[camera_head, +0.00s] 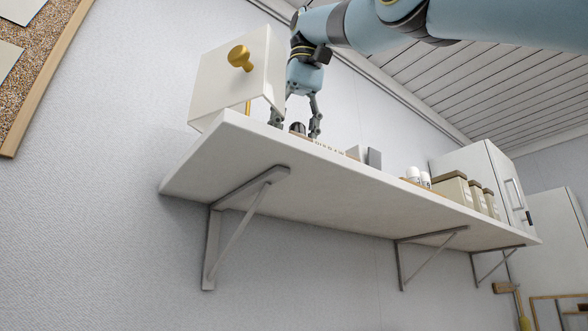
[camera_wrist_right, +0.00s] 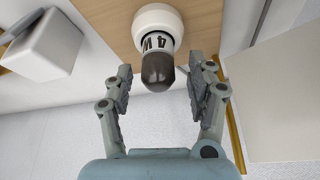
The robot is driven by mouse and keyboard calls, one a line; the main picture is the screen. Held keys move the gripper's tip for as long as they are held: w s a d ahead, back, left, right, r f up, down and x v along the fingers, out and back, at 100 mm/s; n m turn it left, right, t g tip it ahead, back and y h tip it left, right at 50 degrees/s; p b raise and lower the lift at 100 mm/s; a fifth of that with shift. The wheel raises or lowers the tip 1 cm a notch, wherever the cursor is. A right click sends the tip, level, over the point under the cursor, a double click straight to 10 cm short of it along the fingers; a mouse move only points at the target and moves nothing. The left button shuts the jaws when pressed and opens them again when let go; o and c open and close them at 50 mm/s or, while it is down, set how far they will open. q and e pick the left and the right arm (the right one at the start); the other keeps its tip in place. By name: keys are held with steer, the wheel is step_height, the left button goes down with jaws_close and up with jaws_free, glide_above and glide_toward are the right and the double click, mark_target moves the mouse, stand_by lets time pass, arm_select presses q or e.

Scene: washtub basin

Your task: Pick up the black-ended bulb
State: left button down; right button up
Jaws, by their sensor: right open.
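In the head view only a small dark part of the bulb (camera_head: 297,128) shows above the shelf edge. My right gripper (camera_wrist_right: 162,78) is open, with one finger on each side of the bulb's dark end and a visible gap to each. It also shows in the head view (camera_head: 296,122) above the shelf. My left gripper is not in view.
The white wall shelf (camera_head: 270,180) rests on metal brackets. A white panel with a gold knob (camera_head: 240,58) stands close left of my right gripper. A white block (camera_wrist_right: 48,48) lies left in the wrist view.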

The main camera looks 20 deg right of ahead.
steer(key=shift+s+d+r, duration=0.15)
steer(key=shift+s, duration=0.15)
steer(key=shift+w, duration=0.15)
steer(key=c, duration=0.7)
jaws_close()
